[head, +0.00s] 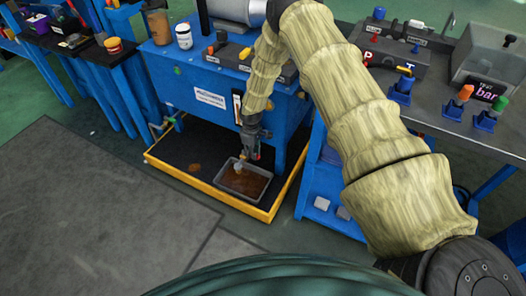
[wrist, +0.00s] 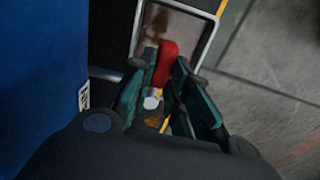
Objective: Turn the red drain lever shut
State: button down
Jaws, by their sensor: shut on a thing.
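The red drain lever (wrist: 168,60) shows in the wrist view between the fingertips of my gripper (wrist: 162,84), one finger on each side of it. My gripper is shut on it. In the head view my gripper (head: 250,142) is low in front of the blue tank stand (head: 222,95), above a grey tray (head: 220,186) of brown liquid. The lever is too small and covered there to make out its angle. A pale round pipe end (wrist: 151,103) lies between the fingers in the wrist view.
The tray sits inside a yellow-edged black drip pan (head: 188,160) on the floor. A blue workbench (head: 325,185) with fittings on top stands to the right. Open grey floor mat (head: 95,205) lies to the left.

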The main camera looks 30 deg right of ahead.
jog(key=shift+s+d+f, duration=0.15)
jog(key=shift+s+d, duration=0.25)
jog(key=c, duration=1.4)
grip_release()
jog(key=shift+o, duration=0.2)
jog(key=shift+w+a, duration=0.2)
notch_tip(320, 180, up, 12)
